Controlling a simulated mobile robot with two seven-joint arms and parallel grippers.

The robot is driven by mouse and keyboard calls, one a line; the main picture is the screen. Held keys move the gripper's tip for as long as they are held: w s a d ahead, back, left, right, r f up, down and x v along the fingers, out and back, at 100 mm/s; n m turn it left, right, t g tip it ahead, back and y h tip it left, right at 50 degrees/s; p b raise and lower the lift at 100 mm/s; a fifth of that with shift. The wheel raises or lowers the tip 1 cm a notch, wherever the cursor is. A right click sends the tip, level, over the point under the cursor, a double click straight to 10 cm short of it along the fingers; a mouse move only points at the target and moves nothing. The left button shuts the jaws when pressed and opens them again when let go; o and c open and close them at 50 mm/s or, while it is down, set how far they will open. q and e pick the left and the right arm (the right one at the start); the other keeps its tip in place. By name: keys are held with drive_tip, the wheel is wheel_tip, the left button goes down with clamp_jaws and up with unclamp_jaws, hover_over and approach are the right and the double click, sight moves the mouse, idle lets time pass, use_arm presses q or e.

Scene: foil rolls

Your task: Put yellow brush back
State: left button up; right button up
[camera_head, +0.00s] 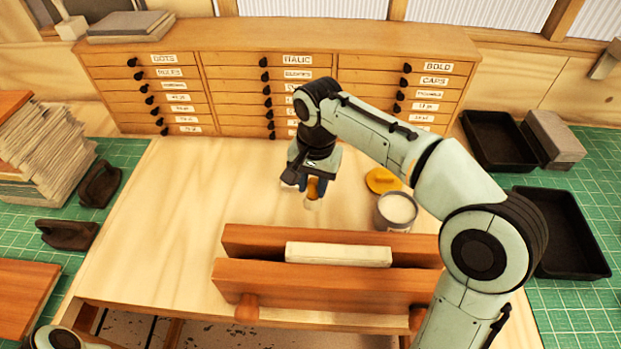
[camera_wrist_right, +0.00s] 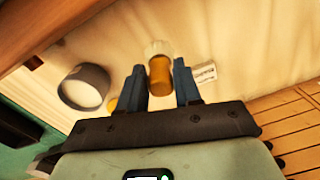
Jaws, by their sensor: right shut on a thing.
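The yellow brush (camera_head: 312,188) has an amber handle and pale bristles pointing down and forward. In the right wrist view the brush (camera_wrist_right: 160,72) stands between the two dark fingers. Whether the bristles touch the tabletop I cannot tell. My left gripper is out of view; only a bit of my left arm shows at the bottom left.
A jar with white contents (camera_head: 398,208) and a yellow disc (camera_head: 382,180) stand right of the gripper. A labelled drawer cabinet (camera_head: 220,95) stands behind. The tabletop at left is clear.

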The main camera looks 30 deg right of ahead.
sight(314, 200)
drive_tip(key=shift+w+d+f, duration=0.3)
drive_tip(key=shift+w+f, duration=0.05)
drive_tip(key=shift+f, duration=0.3)
drive_tip(key=shift+s+f+b, duration=0.1)
drive_tip(key=shift+f+b, duration=0.6)
drive_tip(key=shift+f, duration=0.25)
wheel_tip(314, 200, down, 3)
drive_tip(key=shift+f+b, duration=0.2)
drive_tip(key=shift+b, duration=0.95)
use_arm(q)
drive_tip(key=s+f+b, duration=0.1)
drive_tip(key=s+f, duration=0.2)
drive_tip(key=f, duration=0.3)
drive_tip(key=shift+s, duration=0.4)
use_arm(e)
drive_tip(key=shift+f, duration=1.1)
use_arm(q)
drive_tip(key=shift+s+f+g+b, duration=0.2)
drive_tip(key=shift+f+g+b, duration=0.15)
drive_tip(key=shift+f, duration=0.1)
use_arm(e)
drive_tip(key=shift+f, duration=0.65)
drive_tip(key=o, duration=1.6)
drive_tip(key=shift+r, duration=0.1)
